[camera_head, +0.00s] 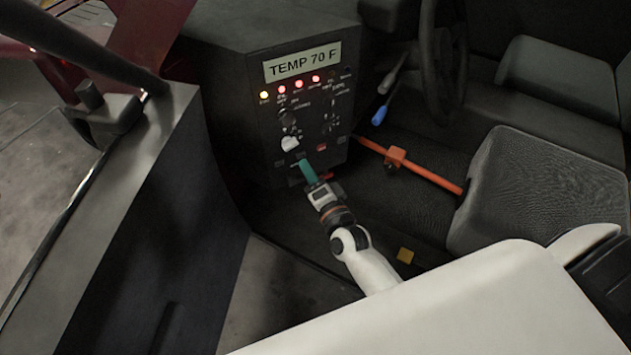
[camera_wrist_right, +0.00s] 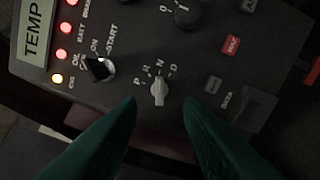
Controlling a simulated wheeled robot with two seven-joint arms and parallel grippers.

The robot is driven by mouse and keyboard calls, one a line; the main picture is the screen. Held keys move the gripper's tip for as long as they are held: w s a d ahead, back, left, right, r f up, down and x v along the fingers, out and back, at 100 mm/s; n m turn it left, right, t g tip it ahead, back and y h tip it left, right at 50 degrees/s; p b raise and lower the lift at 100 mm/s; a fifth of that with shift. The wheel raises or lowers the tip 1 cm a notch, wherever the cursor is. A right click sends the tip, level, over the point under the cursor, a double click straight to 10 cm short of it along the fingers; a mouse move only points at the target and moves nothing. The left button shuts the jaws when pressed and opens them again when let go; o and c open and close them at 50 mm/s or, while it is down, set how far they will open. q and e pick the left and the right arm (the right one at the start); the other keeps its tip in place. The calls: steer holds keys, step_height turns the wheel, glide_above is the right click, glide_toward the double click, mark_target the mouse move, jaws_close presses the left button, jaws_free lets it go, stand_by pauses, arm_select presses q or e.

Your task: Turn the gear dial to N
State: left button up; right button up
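The gear dial (camera_wrist_right: 159,91) is a pale knob with a narrow bar on the dark control panel. In the right wrist view P, R, N and D are printed around its upper side. Its bar stands nearly upright there, with its upper end near N; the exact setting is hard to tell. In the head view the dial (camera_head: 290,143) sits low on the panel. My right gripper (camera_wrist_right: 160,103) has teal fingers spread apart, one on each side of the dial in the wrist view, with no contact visible. In the head view the right gripper (camera_head: 303,166) is just below the dial. My left gripper is not in view.
An ignition switch (camera_wrist_right: 98,68), a black knob (camera_wrist_right: 187,14) and a red button (camera_wrist_right: 230,45) are close to the dial. An orange bar (camera_head: 425,173) and a seat (camera_head: 540,190) lie right of the panel. A dark sloped body panel (camera_head: 150,230) stands at left.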

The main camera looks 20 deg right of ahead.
steer(key=shift+s, duration=1.7)
steer(key=s+f+n+g, duration=0.3)
steer(key=s+f, duration=0.2)
steer(key=f, duration=0.5)
steer(key=s+f+n+g, duration=0.3)
steer(key=s+f, duration=0.2)
steer(key=f, duration=0.4)
steer(key=s+f+n+g, duration=0.3)
steer(key=s+f, duration=0.2)
steer(key=f, duration=0.5)
steer(key=s+d+f+n+g, duration=0.1)
steer(key=s+f, duration=0.3)
steer(key=s, duration=0.4)
steer(key=s+d+f+n+g+p, duration=0.1)
steer(key=s+d+f+n+g, duration=0.1)
steer(key=s, duration=0.6)
steer(key=s+d+f+n+g+h, duration=0.1)
steer(key=s+f+n+g, duration=0.3)
steer(key=s, duration=0.4)
step_height(320, 180, down, 2)
steer(key=shift+s+d+f+g, duration=0.25)
steer(key=shift+d+g, duration=0.25)
steer(key=shift+d, duration=0.15)
steer(key=shift+w, duration=0.1)
